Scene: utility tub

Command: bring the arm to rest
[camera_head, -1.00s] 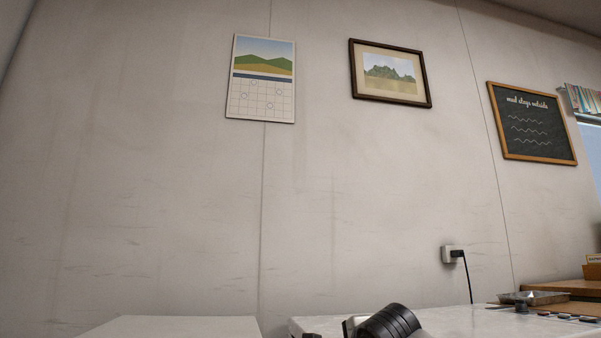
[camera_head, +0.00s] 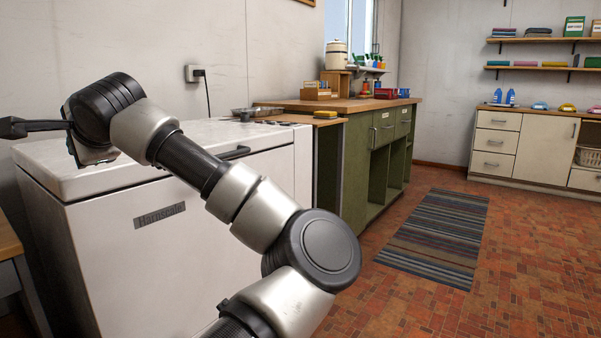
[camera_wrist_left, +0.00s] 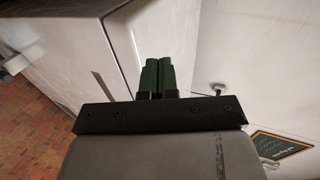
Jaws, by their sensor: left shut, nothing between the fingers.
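My left arm crosses the head view from the bottom centre up to the left, in front of a white chest freezer. My left gripper (camera_head: 14,128) is at the far left edge of that view, dark and partly cut off, at about the height of the freezer lid. In the left wrist view, the two dark green fingers of the left gripper (camera_wrist_left: 158,66) lie together, shut with nothing between them. The freezer's white surface lies behind them. My right gripper is in neither view.
The white chest freezer (camera_head: 150,270) stands close behind the arm. A green cabinet (camera_head: 345,165) with a wooden top stands beyond it. A striped rug (camera_head: 437,235) lies on the brick floor. Floor at the right is open. A wall socket (camera_head: 195,73) has a cable.

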